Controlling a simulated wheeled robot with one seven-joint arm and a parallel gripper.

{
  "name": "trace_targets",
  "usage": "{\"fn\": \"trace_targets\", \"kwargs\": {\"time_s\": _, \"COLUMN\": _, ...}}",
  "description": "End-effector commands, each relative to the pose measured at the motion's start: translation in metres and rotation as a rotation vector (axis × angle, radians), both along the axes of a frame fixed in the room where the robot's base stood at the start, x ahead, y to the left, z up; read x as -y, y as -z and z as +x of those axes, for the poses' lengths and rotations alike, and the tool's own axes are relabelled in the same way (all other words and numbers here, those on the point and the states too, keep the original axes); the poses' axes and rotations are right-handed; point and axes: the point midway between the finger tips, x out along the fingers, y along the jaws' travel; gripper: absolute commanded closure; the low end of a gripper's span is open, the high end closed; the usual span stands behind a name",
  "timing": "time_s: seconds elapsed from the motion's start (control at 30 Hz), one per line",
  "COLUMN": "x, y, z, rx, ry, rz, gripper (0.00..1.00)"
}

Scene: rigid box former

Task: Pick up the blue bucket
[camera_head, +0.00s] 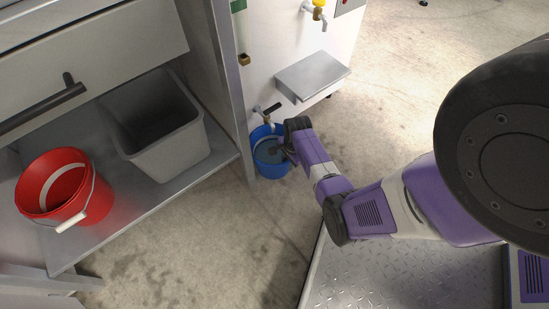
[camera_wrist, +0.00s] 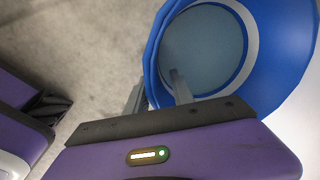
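The blue bucket (camera_head: 267,171) stands upright on the floor under a tap at the grey cabinet's front and holds what looks like water. It fills the upper right of the wrist view (camera_wrist: 288,83). My gripper (camera_head: 283,148) is at the bucket's right side in the head view, pointing toward its rim. In the wrist view my gripper (camera_wrist: 158,90) has one finger inside the bucket and the other outside, so the rim lies between them. The fingers look apart with a gap around the wall. Firm contact with the wall is not visible.
A red bucket (camera_head: 42,174) with a white-gripped handle and a grey bin (camera_head: 172,148) stand on a low shelf (camera_head: 132,205) at left. A metal ledge (camera_head: 312,74) juts out above the blue bucket, beside the tap (camera_head: 267,110). The floor in front is clear.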

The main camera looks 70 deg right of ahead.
Motion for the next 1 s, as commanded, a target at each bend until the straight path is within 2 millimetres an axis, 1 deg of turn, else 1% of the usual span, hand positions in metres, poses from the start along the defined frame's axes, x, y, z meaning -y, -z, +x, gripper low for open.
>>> {"fn": "trace_targets", "kwargs": {"time_s": 0.03, "x": 0.001, "y": 0.0065, "z": 0.0006, "rx": 0.001, "ry": 0.0, "rz": -0.001, "gripper": 0.71}}
{"fn": "trace_targets", "kwargs": {"time_s": 0.27, "x": 0.0013, "y": 0.0057, "z": 0.001, "rx": 0.001, "ry": 0.0, "rz": -0.002, "gripper": 0.71}}
{"fn": "trace_targets", "kwargs": {"time_s": 0.3, "x": 0.0013, "y": 0.0057, "z": 0.0009, "rx": 0.001, "ry": 0.0, "rz": -0.002, "gripper": 0.73}}
{"fn": "trace_targets", "kwargs": {"time_s": 0.37, "x": 0.0013, "y": 0.0057, "z": 0.0009, "rx": 0.001, "ry": 0.0, "rz": -0.002, "gripper": 0.85}}
{"fn": "trace_targets", "kwargs": {"time_s": 0.4, "x": 0.0012, "y": 0.0057, "z": 0.001, "rx": 0.001, "ry": 0.0, "rz": -0.002, "gripper": 0.93}}
{"fn": "trace_targets", "kwargs": {"time_s": 0.43, "x": 0.0012, "y": 0.0057, "z": 0.001, "rx": 0.001, "ry": 0.0, "rz": -0.002, "gripper": 0.99}}
{"fn": "trace_targets", "kwargs": {"time_s": 0.47, "x": 0.0011, "y": 0.0057, "z": 0.0009, "rx": 0.001, "ry": 0.0, "rz": -0.002, "gripper": 1.0}}
{"fn": "trace_targets", "kwargs": {"time_s": 1.0, "x": 0.001, "y": 0.0058, "z": 0.0009, "rx": 0.0, "ry": 0.0, "rz": -0.001, "gripper": 1.0}}
